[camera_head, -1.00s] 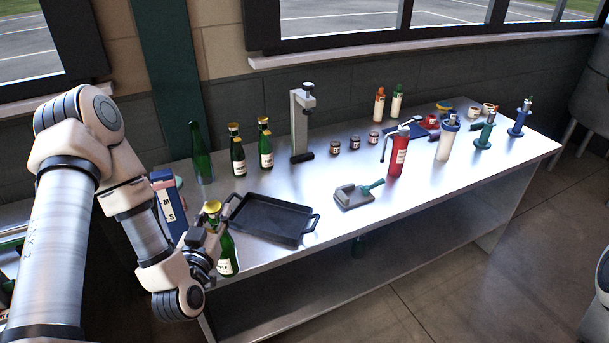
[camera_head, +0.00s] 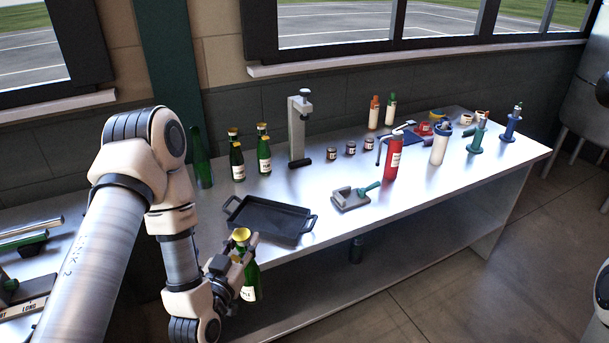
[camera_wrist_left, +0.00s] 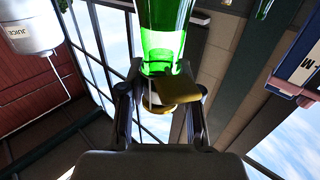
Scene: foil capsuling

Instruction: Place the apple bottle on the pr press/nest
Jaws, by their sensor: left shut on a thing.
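My right gripper is out of view.
A black tray (camera_head: 268,222) lies between the held bottle and the stand. A grey tool with a green handle (camera_head: 352,198), small jars (camera_head: 350,148) and a red bottle (camera_head: 393,160) stand to the right. A tall green bottle (camera_head: 202,160) stands at the back left.

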